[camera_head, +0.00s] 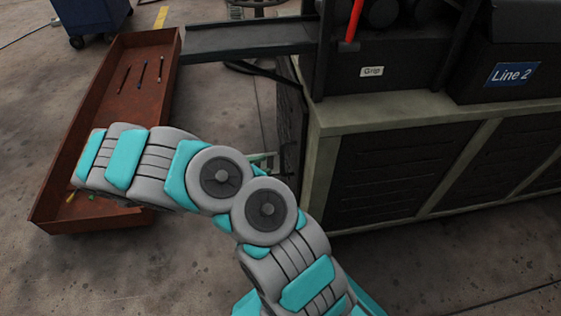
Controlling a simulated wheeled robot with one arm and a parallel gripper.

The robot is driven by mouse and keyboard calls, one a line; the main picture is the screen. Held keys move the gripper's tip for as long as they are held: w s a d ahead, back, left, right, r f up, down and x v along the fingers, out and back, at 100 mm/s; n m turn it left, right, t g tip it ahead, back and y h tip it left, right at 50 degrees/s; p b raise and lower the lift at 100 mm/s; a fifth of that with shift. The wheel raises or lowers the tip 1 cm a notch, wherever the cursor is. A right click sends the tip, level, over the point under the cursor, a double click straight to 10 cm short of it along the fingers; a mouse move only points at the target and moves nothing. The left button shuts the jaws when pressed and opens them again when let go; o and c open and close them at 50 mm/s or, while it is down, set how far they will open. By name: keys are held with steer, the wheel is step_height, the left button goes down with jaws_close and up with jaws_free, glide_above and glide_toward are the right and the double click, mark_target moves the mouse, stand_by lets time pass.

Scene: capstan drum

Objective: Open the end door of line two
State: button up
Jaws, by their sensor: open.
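The line two machine carries a blue "Line 2" sign (511,74) at the upper right. Its base is a pale green frame (385,110) with dark panels. A dark panel on the left end of the base (290,115), seen at a steep angle, appears to be the end door; I cannot tell whether it stands ajar. My arm crosses the lower middle and covers the area below it. Small pale teal, fork-like parts that look like my gripper (265,161) show just above the arm joint, close to the end panel. They look open; contact cannot be told.
A rusty tray (153,39) with several thin rods stands at left, partly under my arm. A dark chute (250,38) runs from it to the machine. A red handle (353,22) is above the "Grip" label (372,71). A blue cart (92,17) is at upper left.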

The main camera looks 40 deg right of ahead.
mark_target(282, 172)
steer(key=shift+n, duration=0.4)
steer(key=x, duration=0.5)
steer(key=f+x, duration=0.1)
steer(key=x, duration=0.1)
steer(key=shift+w+d, duration=0.2)
steer(key=shift+d, duration=0.05)
jaws_close()
stand_by(1.0)
